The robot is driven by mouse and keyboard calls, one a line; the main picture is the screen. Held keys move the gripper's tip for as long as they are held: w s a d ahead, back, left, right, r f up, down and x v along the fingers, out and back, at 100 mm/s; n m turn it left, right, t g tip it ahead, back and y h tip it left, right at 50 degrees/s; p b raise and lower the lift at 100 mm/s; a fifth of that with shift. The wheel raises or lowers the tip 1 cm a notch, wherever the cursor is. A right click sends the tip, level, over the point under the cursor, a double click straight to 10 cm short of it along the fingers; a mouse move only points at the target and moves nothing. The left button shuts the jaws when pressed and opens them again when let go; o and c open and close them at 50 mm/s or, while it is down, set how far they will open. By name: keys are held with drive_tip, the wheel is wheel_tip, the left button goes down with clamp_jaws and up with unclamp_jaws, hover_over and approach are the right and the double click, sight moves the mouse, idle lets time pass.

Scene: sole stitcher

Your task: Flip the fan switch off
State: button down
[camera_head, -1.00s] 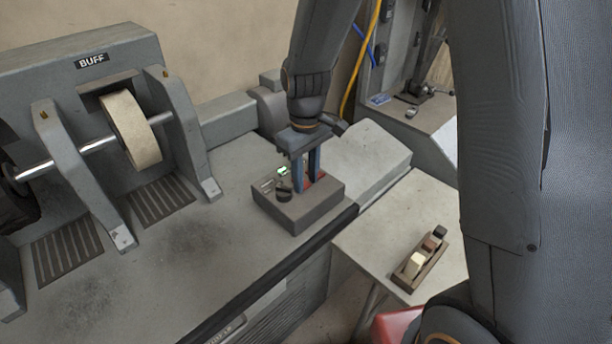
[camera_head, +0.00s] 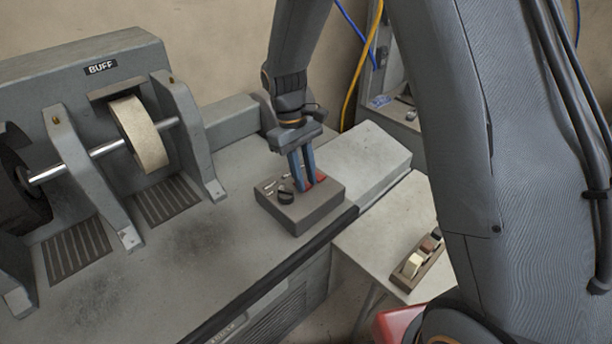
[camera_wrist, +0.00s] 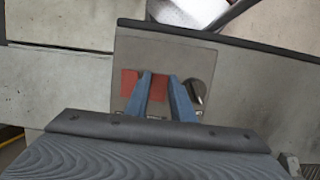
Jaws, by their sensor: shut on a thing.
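A grey control box (camera_head: 300,213) sits on the bench near its front edge. A red switch (camera_head: 321,177) shows on its top, partly hidden by my fingers. In the wrist view red (camera_wrist: 129,84) shows left of and between the fingers. My gripper (camera_head: 305,187) points down at the box top, its blue fingers close together on the red switch; the exact contact is hidden. It also shows in the wrist view (camera_wrist: 160,76). A dark round knob (camera_head: 285,193) stands left of the fingers. No green light shows on the box.
A buffing machine with a pale wheel (camera_head: 141,135) and shaft stands to the left. A side table (camera_head: 355,240) at the right holds a wooden tray (camera_head: 430,275) with small blocks. Bare bench top lies left of the box.

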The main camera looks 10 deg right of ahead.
drive_tip(key=c, duration=1.8)
unclamp_jaws()
drive_tip(key=shift+r, duration=0.1)
drive_tip(key=b+v, duration=0.1)
drive_tip(key=v, duration=0.6)
drive_tip(key=shift+r+b, duration=0.3)
drive_tip(key=shift+b, duration=0.1)
drive_tip(key=shift+w+a, duration=0.1)
drive_tip(key=s+d+f+m+t, duration=0.1)
drive_tip(key=s+d+m, duration=0.2)
drive_tip(key=s+d, duration=0.2)
drive_tip(key=s+d+f+m+t+y, duration=0.1)
drive_tip(key=s+d+m+t, duration=0.1)
drive_tip(key=s+d, duration=0.4)
drive_tip(key=s+m, duration=0.1)
drive_tip(key=s, duration=0.4)
drive_tip(key=shift+m+y, duration=0.3)
drive_tip(key=shift+m, duration=0.1)
